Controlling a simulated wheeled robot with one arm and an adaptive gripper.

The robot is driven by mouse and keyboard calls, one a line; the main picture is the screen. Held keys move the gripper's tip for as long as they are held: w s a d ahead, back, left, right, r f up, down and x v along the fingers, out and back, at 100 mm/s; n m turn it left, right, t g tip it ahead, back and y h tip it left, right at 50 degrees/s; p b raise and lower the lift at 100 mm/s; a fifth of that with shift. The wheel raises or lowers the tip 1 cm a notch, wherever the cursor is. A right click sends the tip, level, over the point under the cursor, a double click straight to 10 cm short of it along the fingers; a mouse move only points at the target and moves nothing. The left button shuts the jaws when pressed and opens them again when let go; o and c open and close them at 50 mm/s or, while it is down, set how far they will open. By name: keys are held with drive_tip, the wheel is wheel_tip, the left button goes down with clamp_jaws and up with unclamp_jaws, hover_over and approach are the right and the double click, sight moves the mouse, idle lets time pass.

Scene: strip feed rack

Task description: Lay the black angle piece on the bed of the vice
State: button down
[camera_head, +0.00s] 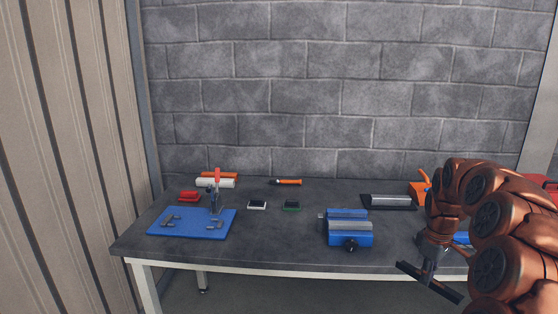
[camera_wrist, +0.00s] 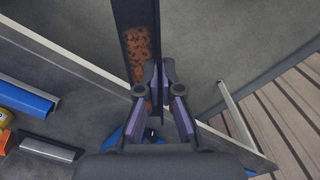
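The black angle piece (camera_head: 430,282) is a long dark L-shaped strip, held in the air off the front edge of the table at the right, tilted in the head view. My gripper (camera_head: 432,264) is shut on it near its middle. In the wrist view the angle piece (camera_wrist: 138,50) runs up past my gripper's fingertips (camera_wrist: 159,75), with a brownish patch on its inner face. The vice (camera_head: 348,238) is blue with grey metal on top and a dark knob in front. It stands left of my gripper, and its bed looks empty.
A blue mat (camera_head: 190,232) with small metal parts lies at the table's left. A dark tray with a grey bar (camera_head: 390,200) lies behind and right of the vice, near an orange tool (camera_head: 420,190). The bare tabletop (camera_head: 285,238) left of the vice is free.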

drive_tip(key=a+f+m, duration=0.3)
drive_tip(key=a+f, duration=0.1)
drive_tip(key=a, duration=0.6)
drive_tip(key=a+f+m, duration=0.4)
drive_tip(key=a, duration=0.6)
drive_tip(key=shift+s+a+f, duration=0.25)
drive_tip(key=shift+a+f, duration=0.05)
drive_tip(key=shift+f, duration=0.1)
